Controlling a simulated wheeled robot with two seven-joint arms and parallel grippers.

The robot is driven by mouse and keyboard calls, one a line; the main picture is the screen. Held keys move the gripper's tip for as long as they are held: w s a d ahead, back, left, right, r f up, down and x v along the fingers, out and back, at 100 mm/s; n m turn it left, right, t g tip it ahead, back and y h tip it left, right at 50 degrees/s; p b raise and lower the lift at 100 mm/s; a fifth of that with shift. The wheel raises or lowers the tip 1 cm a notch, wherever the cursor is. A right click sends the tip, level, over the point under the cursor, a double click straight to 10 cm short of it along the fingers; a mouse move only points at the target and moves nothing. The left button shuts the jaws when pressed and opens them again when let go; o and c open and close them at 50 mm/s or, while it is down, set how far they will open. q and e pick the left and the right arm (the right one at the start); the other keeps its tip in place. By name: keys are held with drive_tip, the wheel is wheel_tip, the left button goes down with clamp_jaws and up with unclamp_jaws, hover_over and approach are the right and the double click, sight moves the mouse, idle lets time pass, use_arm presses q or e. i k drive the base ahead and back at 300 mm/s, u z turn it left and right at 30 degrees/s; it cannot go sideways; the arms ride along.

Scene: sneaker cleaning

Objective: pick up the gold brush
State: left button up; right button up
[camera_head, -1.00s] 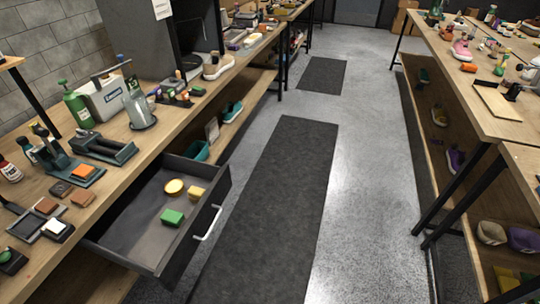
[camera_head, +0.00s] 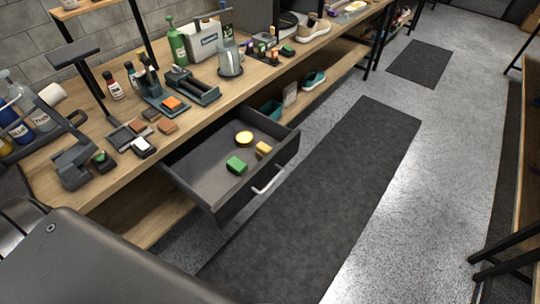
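An open drawer (camera_head: 202,166) juts out from the workbench on the left. Inside it lie a round yellow item (camera_head: 244,138), a small yellow-tan block (camera_head: 263,148) and a green block (camera_head: 236,165). The round item and the yellow-tan block are the gold-coloured things I see in the drawer; I cannot tell from here which is a brush. A dark grey part of my own arm fills the lower left corner. Neither gripper shows.
The bench top (camera_head: 108,122) above the drawer holds several small blocks, a dark rack (camera_head: 190,86), a green bottle (camera_head: 177,46) and a clear jug (camera_head: 230,60). The drawer handle (camera_head: 268,180) faces the aisle. A dark floor mat (camera_head: 330,190) lies in the clear aisle.

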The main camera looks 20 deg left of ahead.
sight(262, 150)
drive_tip(key=u, duration=1.05)
drive_tip(key=k, duration=0.6)
drive_tip(key=z, duration=0.2)
drive_tip(key=i, duration=0.4)
drive_tip(key=z, duration=0.05)
